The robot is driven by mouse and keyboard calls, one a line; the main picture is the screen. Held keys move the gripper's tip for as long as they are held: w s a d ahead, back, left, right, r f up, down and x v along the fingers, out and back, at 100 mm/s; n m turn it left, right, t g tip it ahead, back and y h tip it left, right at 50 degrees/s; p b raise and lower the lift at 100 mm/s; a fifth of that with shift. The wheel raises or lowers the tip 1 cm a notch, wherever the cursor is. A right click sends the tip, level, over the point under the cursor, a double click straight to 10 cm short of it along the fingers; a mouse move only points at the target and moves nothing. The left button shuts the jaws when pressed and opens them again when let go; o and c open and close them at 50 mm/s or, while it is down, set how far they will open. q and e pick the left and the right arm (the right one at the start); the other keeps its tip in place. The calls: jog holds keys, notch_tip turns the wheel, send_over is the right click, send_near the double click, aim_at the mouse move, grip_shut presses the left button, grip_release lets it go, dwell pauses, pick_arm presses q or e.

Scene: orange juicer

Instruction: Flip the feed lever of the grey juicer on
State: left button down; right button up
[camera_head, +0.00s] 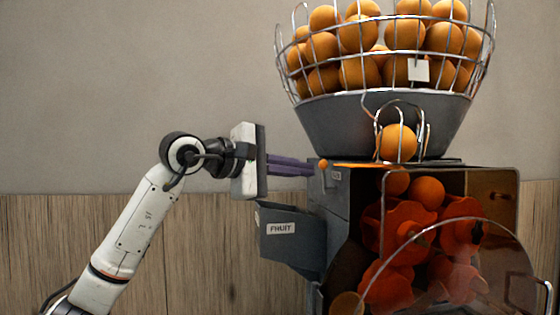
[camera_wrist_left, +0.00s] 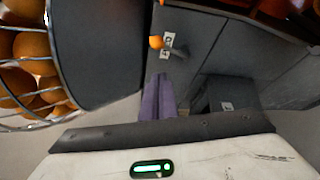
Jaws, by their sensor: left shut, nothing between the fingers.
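The grey juicer (camera_head: 340,215) stands on the right in the head view. Its feed lever (camera_head: 323,163) shows as a small orange knob near the top left corner of the housing, next to a small white label. In the left wrist view, the lever's orange knob (camera_wrist_left: 156,42) is beyond the fingertips, beside the label. My left gripper (camera_head: 311,168) has purple fingers, shut and empty, pointing right at the juicer, close to the knob. In the left wrist view, the fingertips (camera_wrist_left: 158,78) appear short of the knob; contact cannot be told. My right gripper is not in view.
A wire basket of oranges (camera_head: 385,75) sits on top of the juicer. A clear front cover (camera_head: 480,255) shows orange-red rollers. Free room lies left of the juicer.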

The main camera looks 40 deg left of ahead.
pick_arm(q)
jog(key=shift+s+d+r, duration=0.3)
jog(key=shift+s+d, duration=0.2)
jog(key=shift+d, duration=0.15)
jog(key=shift+s+d+r, duration=0.3)
jog(key=shift+s+d, duration=0.2)
jog(key=shift+d, duration=0.1)
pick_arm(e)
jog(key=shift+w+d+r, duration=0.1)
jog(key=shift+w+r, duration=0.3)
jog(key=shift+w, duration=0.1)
pick_arm(q)
jog(key=shift+s+d+f+m+t+b, duration=0.15)
jog(key=shift+s+d+m+t+b, duration=0.3)
jog(key=shift+d+m, duration=0.3)
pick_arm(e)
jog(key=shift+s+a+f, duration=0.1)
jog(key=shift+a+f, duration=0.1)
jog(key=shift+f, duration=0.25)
pick_arm(q)
jog(key=shift+a, duration=0.1)
